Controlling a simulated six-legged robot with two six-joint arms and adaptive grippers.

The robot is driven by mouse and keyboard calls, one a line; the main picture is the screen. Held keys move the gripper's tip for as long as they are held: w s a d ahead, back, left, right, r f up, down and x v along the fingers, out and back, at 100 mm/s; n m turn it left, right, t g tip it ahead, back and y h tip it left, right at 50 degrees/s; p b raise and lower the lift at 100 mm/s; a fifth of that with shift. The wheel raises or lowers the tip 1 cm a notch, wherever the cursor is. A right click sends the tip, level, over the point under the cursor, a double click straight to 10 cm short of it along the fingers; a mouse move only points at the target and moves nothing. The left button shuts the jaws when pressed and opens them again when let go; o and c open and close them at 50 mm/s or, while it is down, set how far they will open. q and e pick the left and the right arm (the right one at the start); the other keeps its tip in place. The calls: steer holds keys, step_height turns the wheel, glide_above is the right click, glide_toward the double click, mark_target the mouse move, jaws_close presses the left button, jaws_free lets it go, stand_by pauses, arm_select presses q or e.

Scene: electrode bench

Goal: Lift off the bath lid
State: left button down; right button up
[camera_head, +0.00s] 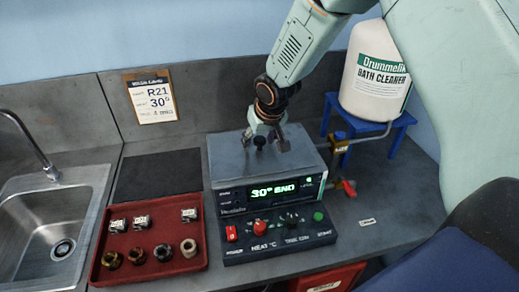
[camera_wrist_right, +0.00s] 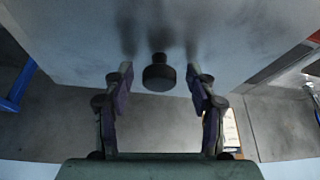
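The bath (camera_head: 245,193) is a grey box with a lit display reading "30° END". Its flat grey lid (camera_head: 228,155) lies on top. A dark round knob (camera_head: 259,142) stands on the lid. My right gripper (camera_head: 267,142) reaches down to the lid from above. In the right wrist view, the knob (camera_wrist_right: 159,73) sits between the two fingertips of my right gripper (camera_wrist_right: 160,88). The fingers are spread, with a gap on each side of the knob. The lid (camera_wrist_right: 235,35) fills the upper part of that view. My left gripper is not in view.
A red tray (camera_head: 150,245) with several small parts is at the left, beside the sink (camera_head: 50,220). A control panel (camera_head: 280,236) with knobs is in front of the bath. A brass valve (camera_head: 338,145) and the cleaner jug (camera_head: 372,75) on a blue stand (camera_head: 398,125) are right. A dark mat (camera_head: 158,175) is bare.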

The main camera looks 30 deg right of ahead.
mark_target(259, 138)
steer(key=shift+c, duration=1.4)
steer(key=shift+r, duration=0.1)
steer(key=c, duration=0.4)
jaws_close()
step_height(259, 138, up, 10)
steer(key=shift+f+b, duration=0.15)
steer(key=shift+b, duration=0.15)
steer(key=shift+w+r+p, duration=0.1)
steer(key=shift+r+p, duration=1.65)
steer(key=shift+r, duration=0.15)
